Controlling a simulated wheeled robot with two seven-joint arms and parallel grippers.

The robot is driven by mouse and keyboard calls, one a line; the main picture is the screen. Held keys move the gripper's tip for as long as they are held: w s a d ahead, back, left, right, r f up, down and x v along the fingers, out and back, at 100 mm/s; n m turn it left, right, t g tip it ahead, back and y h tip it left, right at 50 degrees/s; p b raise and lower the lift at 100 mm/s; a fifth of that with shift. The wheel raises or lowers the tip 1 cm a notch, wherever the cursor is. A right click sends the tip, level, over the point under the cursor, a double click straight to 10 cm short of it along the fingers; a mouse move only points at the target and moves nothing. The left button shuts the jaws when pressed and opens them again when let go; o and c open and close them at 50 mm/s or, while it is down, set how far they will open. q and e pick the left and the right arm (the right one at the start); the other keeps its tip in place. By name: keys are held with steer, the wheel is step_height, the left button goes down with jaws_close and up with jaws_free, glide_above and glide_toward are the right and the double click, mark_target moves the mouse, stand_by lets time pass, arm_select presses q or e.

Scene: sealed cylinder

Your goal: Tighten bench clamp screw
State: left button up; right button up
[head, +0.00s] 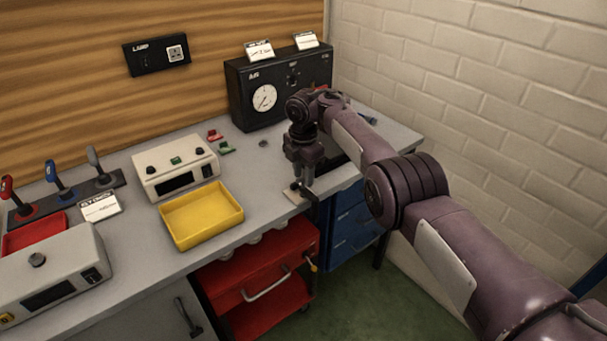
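My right arm comes in from the lower right and bends down at the bench's front edge. My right gripper (301,184) points down over a small clamp (296,197) with a pale plate at the edge. The gripper hides most of the clamp and its screw. I cannot tell whether the fingers are open or shut, or whether they touch the screw. My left gripper is not in view.
The grey bench (262,185) holds a yellow tray (201,215), a cream box (176,167), a black gauge unit (280,84) and levers (62,187). A red cart (262,268) and blue drawers (354,222) stand below. A brick wall (500,90) bounds the right.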

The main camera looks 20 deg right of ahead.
step_height(320, 180, up, 7)
steer(key=shift+r+b, duration=0.15)
steer(key=shift+b, duration=0.25)
